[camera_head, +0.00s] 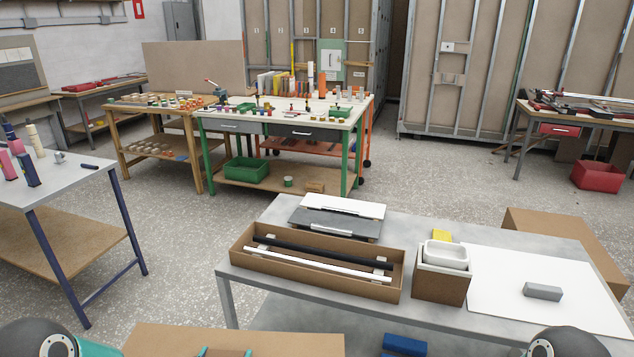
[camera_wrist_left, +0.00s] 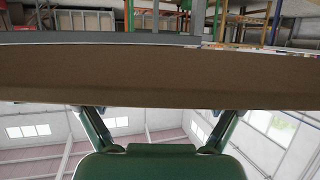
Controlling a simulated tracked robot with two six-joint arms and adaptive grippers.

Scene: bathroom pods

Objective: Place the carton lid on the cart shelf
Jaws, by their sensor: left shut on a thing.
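The carton lid (camera_head: 235,338) is a flat brown cardboard piece at the bottom edge of the head view, partly cut off. My left gripper (camera_head: 225,352) is shut on it, with only small green parts showing. In the left wrist view the lid (camera_wrist_left: 160,75) spans the full width as a brown band, and the gripper's fingers (camera_wrist_left: 160,110) meet its lower edge. An orange-framed cart (camera_head: 368,130) on casters, with a reddish lower shelf (camera_head: 300,147), stands at the back behind the green-legged bench, which partly hides it. My right gripper is not in view.
A grey table (camera_head: 235,275) ahead bears an open long carton (camera_head: 320,281) with rails, a small box (camera_head: 440,287) with white trays, and a white sheet (camera_head: 530,285). A blue-legged table (camera_head: 60,185) stands left. Floor (camera_head: 190,235) between them is open.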

